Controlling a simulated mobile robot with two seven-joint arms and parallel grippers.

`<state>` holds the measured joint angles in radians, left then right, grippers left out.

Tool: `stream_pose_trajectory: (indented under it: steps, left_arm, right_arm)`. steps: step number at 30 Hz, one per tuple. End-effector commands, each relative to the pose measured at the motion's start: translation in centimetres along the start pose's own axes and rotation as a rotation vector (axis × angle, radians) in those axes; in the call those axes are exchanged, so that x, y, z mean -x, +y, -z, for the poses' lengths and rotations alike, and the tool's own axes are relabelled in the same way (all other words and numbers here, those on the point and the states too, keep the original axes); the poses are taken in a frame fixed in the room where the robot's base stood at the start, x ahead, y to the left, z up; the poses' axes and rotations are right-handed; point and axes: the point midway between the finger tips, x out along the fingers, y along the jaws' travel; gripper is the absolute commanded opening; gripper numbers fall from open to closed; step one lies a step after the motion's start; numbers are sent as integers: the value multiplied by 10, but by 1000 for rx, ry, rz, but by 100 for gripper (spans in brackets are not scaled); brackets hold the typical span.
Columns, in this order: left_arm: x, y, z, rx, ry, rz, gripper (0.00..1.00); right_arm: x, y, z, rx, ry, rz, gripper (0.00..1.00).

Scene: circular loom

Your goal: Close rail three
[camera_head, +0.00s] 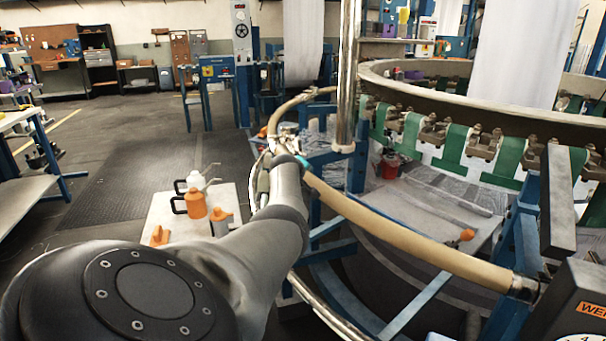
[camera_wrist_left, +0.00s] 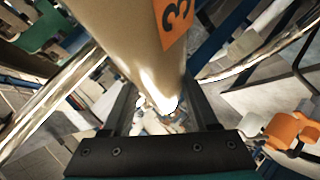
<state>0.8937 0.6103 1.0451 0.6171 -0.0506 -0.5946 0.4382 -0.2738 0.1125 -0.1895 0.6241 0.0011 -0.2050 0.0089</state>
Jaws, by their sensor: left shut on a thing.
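Rail three (camera_wrist_left: 125,30) is a thick tan bar with an orange label bearing a black 3 (camera_wrist_left: 177,18) in the left wrist view. It runs down between the dark fingers of my left gripper (camera_wrist_left: 160,98), which is shut on it. In the head view my left arm reaches from the lower left to the loom's edge, and its gripper is mostly hidden behind the wrist. One tan rail length (camera_head: 420,242) runs from there to the lower right, and another (camera_head: 292,105) runs behind. I cannot tell which one carries the label. My right gripper is not in view.
The loom's ring (camera_head: 480,108) with green straps stands at the right. An upright chrome post (camera_head: 346,70) stands just beyond my wrist. A small white platform (camera_head: 170,215) with orange and white cans is beside my arm. The floor (camera_head: 115,180) to the left is open.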

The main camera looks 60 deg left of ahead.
Motion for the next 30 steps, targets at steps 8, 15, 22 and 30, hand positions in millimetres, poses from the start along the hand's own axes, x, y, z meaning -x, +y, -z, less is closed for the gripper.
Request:
stream_pose_trajectory:
  steps: [8, 15, 22, 30]
  left_arm:
    - [-11, -15, -11, 32, -21, -3, 0]
    - [-14, -21, -13, 38, -24, 1, 0]
    - [-15, -25, -14, 34, -26, 8, 0]
    - [-15, -25, -15, 31, -27, 9, 85]
  right_arm:
    - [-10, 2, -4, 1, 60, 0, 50]
    - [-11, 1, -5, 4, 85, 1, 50]
    - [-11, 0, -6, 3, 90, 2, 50]
    - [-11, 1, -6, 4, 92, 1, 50]
